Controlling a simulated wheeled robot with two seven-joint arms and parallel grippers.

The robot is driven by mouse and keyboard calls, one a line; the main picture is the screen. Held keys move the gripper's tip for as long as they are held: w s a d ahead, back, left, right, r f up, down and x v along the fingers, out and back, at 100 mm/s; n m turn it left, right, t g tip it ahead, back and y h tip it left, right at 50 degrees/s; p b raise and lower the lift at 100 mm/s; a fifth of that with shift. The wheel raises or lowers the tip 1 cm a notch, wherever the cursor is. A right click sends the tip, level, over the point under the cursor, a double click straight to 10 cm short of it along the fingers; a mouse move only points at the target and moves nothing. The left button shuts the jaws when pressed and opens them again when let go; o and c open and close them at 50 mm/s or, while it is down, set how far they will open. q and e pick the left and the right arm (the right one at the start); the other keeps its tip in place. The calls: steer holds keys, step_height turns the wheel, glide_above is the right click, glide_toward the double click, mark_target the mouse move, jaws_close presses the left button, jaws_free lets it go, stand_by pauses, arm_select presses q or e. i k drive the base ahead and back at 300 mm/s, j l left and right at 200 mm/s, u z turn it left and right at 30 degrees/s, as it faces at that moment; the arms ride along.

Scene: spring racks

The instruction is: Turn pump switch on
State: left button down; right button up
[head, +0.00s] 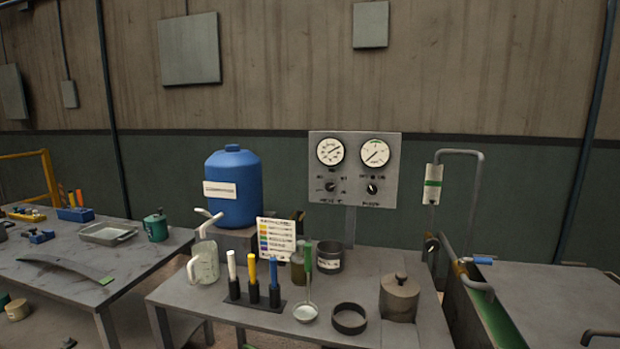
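A grey control panel (355,140) stands on a post behind the middle table. It has two round white gauges, a left gauge (331,152) and a right gauge (375,153). Below them are two dark knobs, a left knob (331,187) and a right knob (372,188). The lettering around the knobs is too small to read, so I cannot tell which is the pump switch or how it is set. Neither of my grippers shows in the head view.
The middle table (255,313) holds a jug (205,262), a marker rack (258,302), a ladle (306,312), a dark ring (349,319) and a lidded pot (400,297) before the panel. A blue drum (232,190) stands left; a bent pipe (478,200) rises right.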

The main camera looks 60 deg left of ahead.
mark_target(372, 188)
steer(key=u, duration=1.55)
